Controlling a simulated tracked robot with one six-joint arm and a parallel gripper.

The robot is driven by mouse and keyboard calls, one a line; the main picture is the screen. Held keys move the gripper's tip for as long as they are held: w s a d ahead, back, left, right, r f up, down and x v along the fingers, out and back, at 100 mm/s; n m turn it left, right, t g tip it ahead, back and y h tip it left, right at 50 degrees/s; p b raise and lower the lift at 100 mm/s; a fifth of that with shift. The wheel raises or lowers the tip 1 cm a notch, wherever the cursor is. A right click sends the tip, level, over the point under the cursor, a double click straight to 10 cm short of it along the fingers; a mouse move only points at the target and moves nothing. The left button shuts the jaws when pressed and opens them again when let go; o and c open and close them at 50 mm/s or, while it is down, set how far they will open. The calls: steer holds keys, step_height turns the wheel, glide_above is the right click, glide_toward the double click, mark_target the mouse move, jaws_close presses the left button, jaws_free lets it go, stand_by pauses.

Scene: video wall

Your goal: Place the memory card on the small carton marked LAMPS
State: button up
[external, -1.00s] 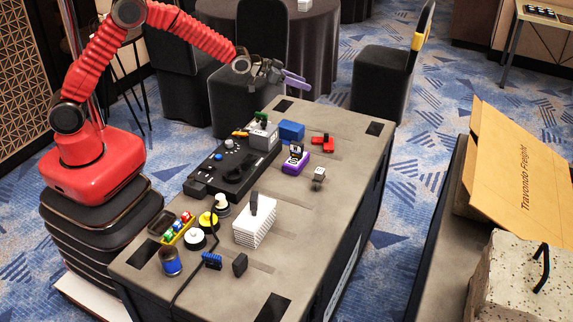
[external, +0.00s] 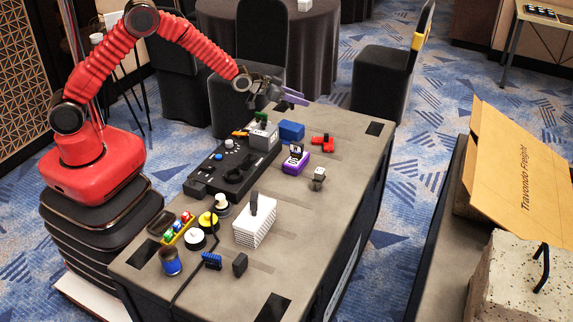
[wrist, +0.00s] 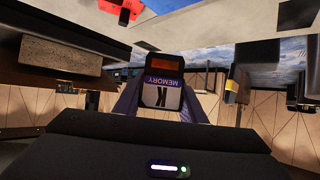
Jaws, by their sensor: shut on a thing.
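The memory card (wrist: 161,92) shows in the wrist view, dark with an orange-red end and a white and blue label reading MEMORY. My gripper (external: 292,97) is shut on it, with a purple finger on each side. In the external view my gripper is above the far end of the grey table, and the card cannot be made out there. No LAMPS marking is readable in either view. A small blue box (external: 291,131) and a grey box (external: 264,136) stand on the table below my gripper; I cannot tell whether either is the carton.
On the table (external: 335,205) are a black control panel (external: 232,172), a purple device (external: 295,161), a red object (external: 323,141) and a white stack (external: 257,222). Cans and small parts crowd the near left. The table's right side is mostly clear.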

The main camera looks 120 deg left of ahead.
glide_above(298, 124)
steer(key=shift+a+f, duration=0.1)
steer(key=shift+f, duration=1.95)
steer(key=shift+f, duration=1.85)
steer(key=shift+f, duration=0.1)
steer(key=o, duration=1)
steer(key=shift+o, duration=0.2)
steer(key=shift+s+d+r, duration=0.4)
steer(key=shift+r, duration=0.05)
steer(key=v, duration=1)
steer(key=shift+s+d, duration=0.25)
